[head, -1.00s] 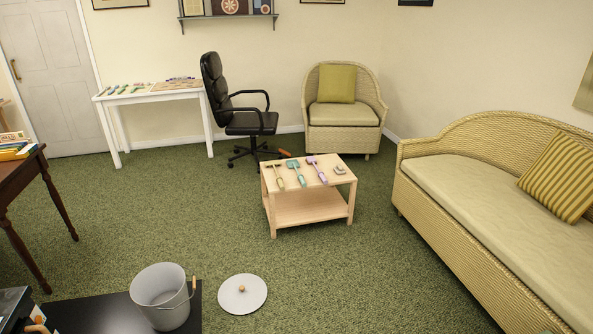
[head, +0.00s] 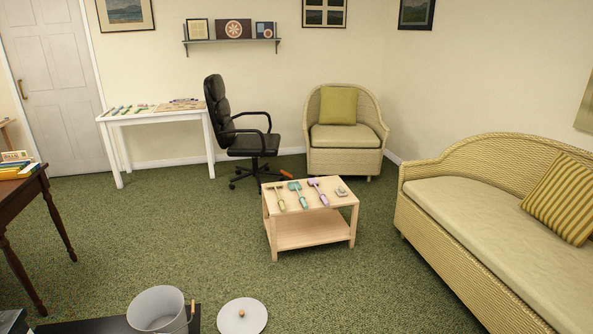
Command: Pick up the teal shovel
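The teal shovel (head: 298,193) lies flat on top of a low light-wood table (head: 310,238) in the middle of the head view. It lies between an olive-green shovel (head: 276,195) on its left and a lilac shovel (head: 319,192) on its right. The shovels are apart from each other. Neither of my grippers shows in the head view.
A grey bucket (head: 157,308) and a round white lid (head: 242,316) are at the bottom. A black office chair (head: 240,130) and wicker armchair (head: 345,138) stand behind the table. A wicker sofa (head: 480,205) is right.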

